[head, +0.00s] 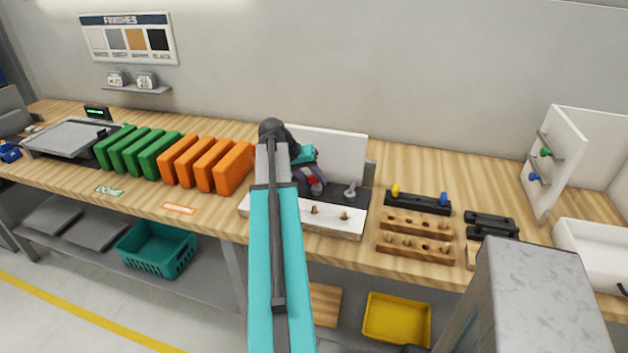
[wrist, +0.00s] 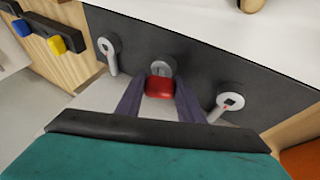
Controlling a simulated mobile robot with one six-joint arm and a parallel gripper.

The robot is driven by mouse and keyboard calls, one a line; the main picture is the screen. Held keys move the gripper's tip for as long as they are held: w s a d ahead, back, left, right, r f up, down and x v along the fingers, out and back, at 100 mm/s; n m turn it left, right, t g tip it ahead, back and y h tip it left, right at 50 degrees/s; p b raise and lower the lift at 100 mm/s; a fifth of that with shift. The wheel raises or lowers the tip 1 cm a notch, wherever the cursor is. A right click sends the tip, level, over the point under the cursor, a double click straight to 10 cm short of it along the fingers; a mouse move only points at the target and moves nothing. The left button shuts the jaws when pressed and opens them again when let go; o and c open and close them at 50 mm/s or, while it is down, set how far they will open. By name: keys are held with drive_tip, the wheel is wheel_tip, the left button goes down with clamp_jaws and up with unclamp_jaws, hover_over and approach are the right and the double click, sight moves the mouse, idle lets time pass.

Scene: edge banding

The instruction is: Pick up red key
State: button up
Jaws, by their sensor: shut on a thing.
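The red key (wrist: 160,87) shows its red head in the wrist view, between the two dark fingers of my gripper (wrist: 160,94). The fingers are shut on it. It lies right at the middle round grey lock (wrist: 162,67) on a dark panel (wrist: 205,67); its shaft is hidden, so I cannot tell how deep it sits. In the head view my gripper (head: 311,183) is at the dark panel of the white fixture (head: 328,150), with a trace of red between the fingers.
Grey locks with handles stand on both sides, left (wrist: 108,46) and right (wrist: 231,99). A dark rack holds a yellow key (head: 395,190) and a blue key (head: 444,199). Orange blocks (head: 236,165) stand close to the left of the fixture. Wooden peg blocks (head: 415,245) lie to its right.

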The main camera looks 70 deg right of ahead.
drive_tip(key=shift+r, duration=0.15)
drive_tip(key=shift+c, duration=0.2)
drive_tip(key=shift+r+b, duration=0.55)
drive_tip(key=shift+r, duration=0.8)
drive_tip(key=shift+a+r, duration=0.15)
drive_tip(key=shift+r, duration=0.1)
drive_tip(key=w+a+b, duration=0.1)
drive_tip(key=a, duration=0.4)
drive_tip(key=w+a+r+b, duration=0.1)
drive_tip(key=a, duration=0.4)
drive_tip(key=w+a+b, duration=0.1)
drive_tip(key=a, duration=0.4)
drive_tip(key=shift+w+a+r, duration=0.2)
drive_tip(key=shift+w+r, duration=0.05)
drive_tip(key=shift+w, duration=0.1)
